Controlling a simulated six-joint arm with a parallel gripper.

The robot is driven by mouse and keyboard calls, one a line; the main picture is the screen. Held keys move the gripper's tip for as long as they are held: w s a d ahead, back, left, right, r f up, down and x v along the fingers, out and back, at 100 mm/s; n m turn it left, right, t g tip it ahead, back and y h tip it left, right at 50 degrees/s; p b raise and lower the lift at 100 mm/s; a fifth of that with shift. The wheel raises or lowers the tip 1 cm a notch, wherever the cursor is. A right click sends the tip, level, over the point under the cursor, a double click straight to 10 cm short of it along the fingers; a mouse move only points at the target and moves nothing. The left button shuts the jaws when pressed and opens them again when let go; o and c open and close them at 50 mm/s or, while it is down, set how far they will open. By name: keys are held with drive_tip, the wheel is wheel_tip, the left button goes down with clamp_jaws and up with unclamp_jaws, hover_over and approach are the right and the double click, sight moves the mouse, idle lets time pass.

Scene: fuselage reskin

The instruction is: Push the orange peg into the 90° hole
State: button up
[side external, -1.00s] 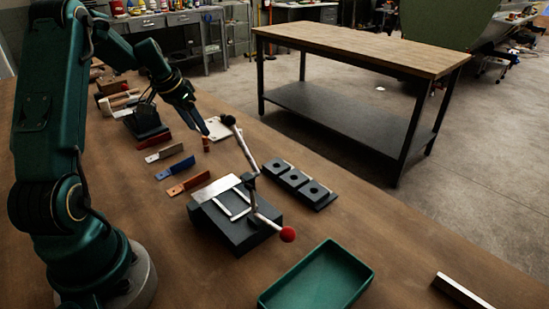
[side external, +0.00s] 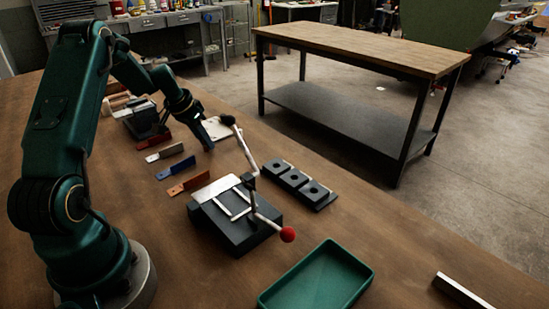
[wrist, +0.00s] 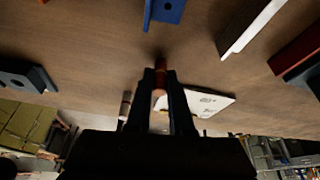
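The orange peg, looking dark red-orange, shows between my two fingertips in the wrist view (wrist: 160,70). In the side view only a small reddish bit of it shows at the tip of my gripper (side external: 207,144), low over the table. The fingers lie close on both sides of the peg, but whether they press on it is unclear. A dark block with three holes (side external: 299,179) sits to the right of my gripper in the side view. No angle marks can be read on it, so I cannot tell which hole is 90°.
A dark bending tool (side external: 235,228) with a red-knobbed lever (side external: 287,234) stands in front of my gripper. Orange (side external: 189,183), blue (side external: 175,168) and silver (side external: 165,152) strips lie to its left. A white plate (side external: 216,130) lies behind it, and a green tray (side external: 318,280) in front.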

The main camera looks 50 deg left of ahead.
clamp_jaws()
